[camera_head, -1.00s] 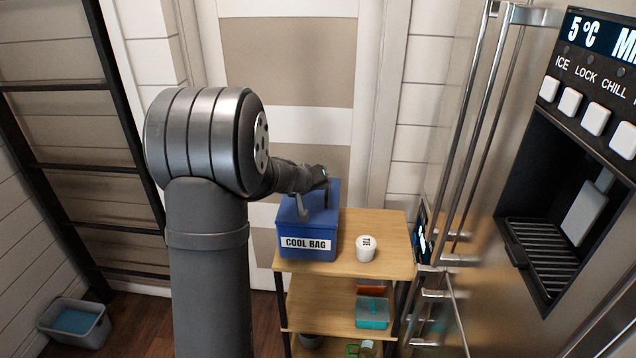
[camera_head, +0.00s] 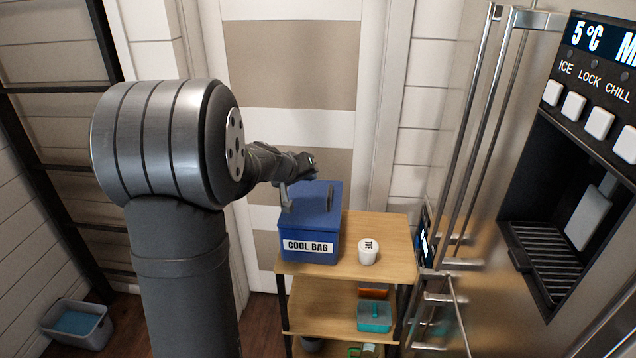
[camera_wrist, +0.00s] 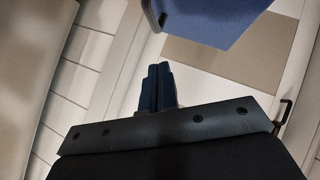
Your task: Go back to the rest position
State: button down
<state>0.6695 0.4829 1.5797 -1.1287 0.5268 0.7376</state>
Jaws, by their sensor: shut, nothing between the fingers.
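My gripper (camera_head: 308,165) is above and just behind the back left of the blue cool bag (camera_head: 308,244) in the head view. In the wrist view my gripper (camera_wrist: 158,88) has its two fingers pressed together with nothing between them. The cool bag stands upright on the top shelf of a wooden rack, with its label facing forward and dark grey handle parts on top. Its blue side also shows at the top of the wrist view (camera_wrist: 215,18), apart from my fingers.
A white cup (camera_head: 368,252) stands right of the bag on the wooden rack (camera_head: 392,235). A teal container (camera_head: 374,316) is on the shelf below. A steel fridge (camera_head: 480,180) is at the right. A grey bin (camera_head: 78,325) sits on the floor at left.

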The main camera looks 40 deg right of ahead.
jog(key=v, duration=0.6)
jog(key=shift+a, duration=0.15)
send_near(329, 189)
jog(key=w+d, duration=0.2)
jog(key=shift+w+d+f, duration=0.1)
jog(key=shift+w+d, duration=0.25)
jog(key=shift+w, duration=0.05)
jog(key=f, duration=0.1)
jog(key=s+d+f, duration=0.1)
jog(key=shift+d+f, duration=0.35)
jog(key=shift+f, duration=0.05)
jog(key=shift+s+d+f, duration=0.15)
jog(key=shift+d+f, duration=0.05)
jog(key=shift+f, duration=0.2)
